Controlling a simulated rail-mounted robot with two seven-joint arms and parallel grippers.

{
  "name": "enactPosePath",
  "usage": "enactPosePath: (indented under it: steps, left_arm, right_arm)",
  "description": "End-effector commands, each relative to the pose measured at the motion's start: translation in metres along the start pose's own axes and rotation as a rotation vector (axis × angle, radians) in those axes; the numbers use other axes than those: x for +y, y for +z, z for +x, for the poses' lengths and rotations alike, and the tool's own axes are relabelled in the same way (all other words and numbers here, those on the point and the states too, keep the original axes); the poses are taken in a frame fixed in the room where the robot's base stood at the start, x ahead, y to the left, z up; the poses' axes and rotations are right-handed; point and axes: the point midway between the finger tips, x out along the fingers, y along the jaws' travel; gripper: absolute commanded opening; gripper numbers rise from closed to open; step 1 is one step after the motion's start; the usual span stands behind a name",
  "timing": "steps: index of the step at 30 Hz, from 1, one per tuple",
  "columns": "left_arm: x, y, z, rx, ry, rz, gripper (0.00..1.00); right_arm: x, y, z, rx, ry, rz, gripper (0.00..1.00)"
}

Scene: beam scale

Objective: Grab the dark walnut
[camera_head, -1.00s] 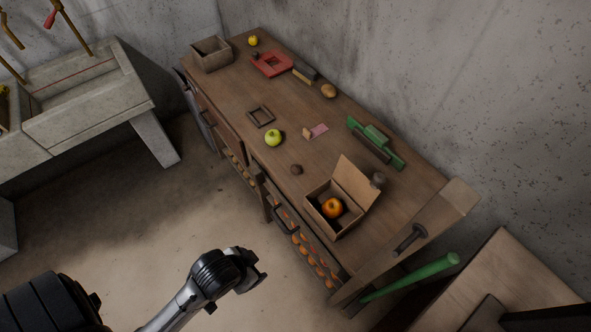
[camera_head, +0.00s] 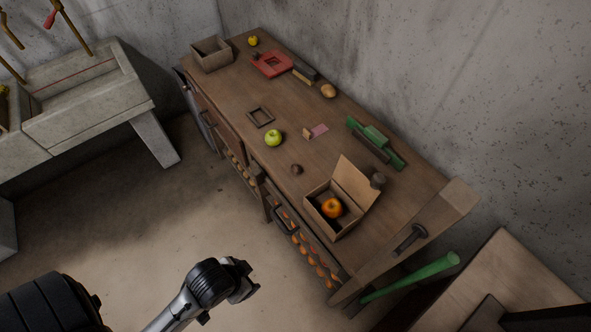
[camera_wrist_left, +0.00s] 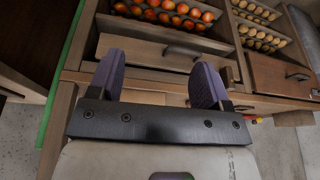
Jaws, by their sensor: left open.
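A small dark brown round thing, which looks like the dark walnut (camera_head: 296,169), lies on the wooden workbench (camera_head: 225,93) near its front edge, between the green apple and the cardboard box. My left gripper (camera_head: 246,283) is in front of the bench, over the floor side, well apart from the walnut. In the left wrist view my left gripper (camera_wrist_left: 158,85) has its two purple fingers spread with nothing between them. The walnut does not show in the wrist view. My right gripper is in neither view.
An open cardboard box (camera_head: 318,206) holds an orange fruit (camera_head: 332,208); a brown-grey round thing (camera_head: 378,180) sits beside its flap. A green apple (camera_head: 274,138), a small dark frame (camera_head: 261,117) and a green tool (camera_head: 376,137) lie on the bench. Drawers (camera_wrist_left: 160,52) face the gripper.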

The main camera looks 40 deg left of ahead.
Motion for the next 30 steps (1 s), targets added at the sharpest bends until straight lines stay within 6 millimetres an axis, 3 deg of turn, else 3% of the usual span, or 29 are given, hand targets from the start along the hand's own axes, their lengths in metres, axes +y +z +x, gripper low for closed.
enactPosePath:
  steps: [3, 10, 14, 17, 20, 24, 30]
  left_arm:
    - [0.0, 0.0, 0.0, 0.0, 0.0, 0.0, 0.63]
    - [0.0, -0.001, 0.0, 0.002, -0.001, 0.001, 0.62]
    - [-0.004, -0.023, -0.002, 0.052, -0.009, 0.002, 0.62]
    - [-0.013, -0.062, -0.008, 0.143, -0.031, 0.01, 0.62]
    - [-0.029, -0.114, -0.023, 0.267, -0.076, 0.036, 0.62]
    - [-0.044, -0.187, -0.058, 0.448, -0.142, 0.104, 0.62]
    - [-0.06, -0.276, -0.103, 0.621, -0.256, 0.22, 0.62]
  right_arm:
    - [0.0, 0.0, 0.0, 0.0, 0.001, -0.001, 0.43]
    - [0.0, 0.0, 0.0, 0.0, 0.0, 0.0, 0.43]
    - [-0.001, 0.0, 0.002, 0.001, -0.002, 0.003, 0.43]
    - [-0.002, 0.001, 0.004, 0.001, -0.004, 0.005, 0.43]
    - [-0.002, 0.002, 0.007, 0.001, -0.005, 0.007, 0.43]
    - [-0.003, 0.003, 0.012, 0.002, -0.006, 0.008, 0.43]
    - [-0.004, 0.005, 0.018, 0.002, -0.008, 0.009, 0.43]
